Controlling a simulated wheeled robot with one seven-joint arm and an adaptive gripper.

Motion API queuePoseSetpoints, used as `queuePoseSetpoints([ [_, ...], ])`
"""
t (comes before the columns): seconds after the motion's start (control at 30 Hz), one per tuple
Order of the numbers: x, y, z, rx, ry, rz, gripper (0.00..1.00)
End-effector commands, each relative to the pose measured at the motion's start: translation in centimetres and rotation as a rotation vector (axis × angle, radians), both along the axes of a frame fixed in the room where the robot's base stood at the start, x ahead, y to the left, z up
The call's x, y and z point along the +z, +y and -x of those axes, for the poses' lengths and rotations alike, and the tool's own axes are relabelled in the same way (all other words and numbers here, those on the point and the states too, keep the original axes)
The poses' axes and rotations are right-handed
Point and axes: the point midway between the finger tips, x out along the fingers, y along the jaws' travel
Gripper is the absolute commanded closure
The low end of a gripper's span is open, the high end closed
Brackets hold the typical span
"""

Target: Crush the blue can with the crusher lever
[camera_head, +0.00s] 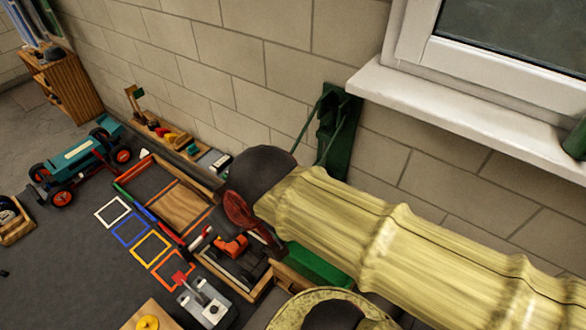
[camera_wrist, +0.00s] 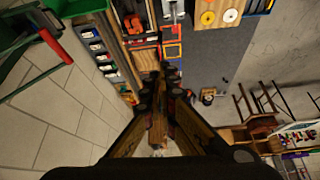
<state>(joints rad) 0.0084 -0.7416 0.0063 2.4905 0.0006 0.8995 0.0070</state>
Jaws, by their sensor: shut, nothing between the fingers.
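The green can crusher (camera_head: 338,125) is fixed to the brick wall below and left of the window sill, partly behind my arm in the head view. In the wrist view its green body (camera_wrist: 25,30) fills the upper left corner, with a red-gripped lever (camera_wrist: 55,46) slanting out from it. My gripper (camera_wrist: 158,85) is shut and empty, its fingers together in the middle of the wrist view. It stands apart from the lever, to its right in that view. I cannot make out the blue can in either view; the inside of the crusher is hidden.
Wooden trays (camera_head: 178,205) with tools and parts line the wall's foot. A blue-green racecar (camera_head: 85,155) stands on the grey floor at left. The white window sill (camera_head: 460,105) juts out above my arm. Coloured square frames (camera_head: 130,230) lie on the floor.

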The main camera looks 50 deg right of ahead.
Motion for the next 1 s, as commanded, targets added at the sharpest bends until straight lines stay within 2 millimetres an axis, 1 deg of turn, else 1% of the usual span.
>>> queuePoseSetpoints([
  [0.03, 0.3, -0.3, -0.4, -0.015, 0.007, -0.004, 1.0],
  [0.23, 0.9, -1.3, -1.6, -0.079, 0.034, -0.02, 1.0],
  [0.37, 1.4, -2.3, -2.8, -0.137, 0.057, -0.035, 1.0],
  [0.47, 1.8, -3.4, -4.0, -0.194, 0.079, -0.05, 1.0],
  [0.57, 2.1, -4.9, -5.4, -0.265, 0.104, -0.069, 1.0],
  [0.63, 2.3, -6.2, -6.5, -0.324, 0.127, -0.085, 1.0],
  [0.67, 2.3, -6.9, -7.0, -0.353, 0.138, -0.092, 1.0],
  [0.77, 2.3, -9.9, -9.0, -0.472, 0.179, -0.125, 1.0],
  [0.8, 2.2, -11.4, -9.8, -0.531, 0.198, -0.141, 1.0],
  [0.87, 1.8, -13.9, -10.9, -0.619, 0.227, -0.166, 1.0],
  [0.9, 1.4, -15.6, -11.5, -0.678, 0.245, -0.183, 1.0],
  [0.97, 0.5, -18.1, -12.2, -0.766, 0.273, -0.209, 1.0],
  [1.0, -0.1, -19.9, -12.6, -0.825, 0.291, -0.226, 1.0],
])
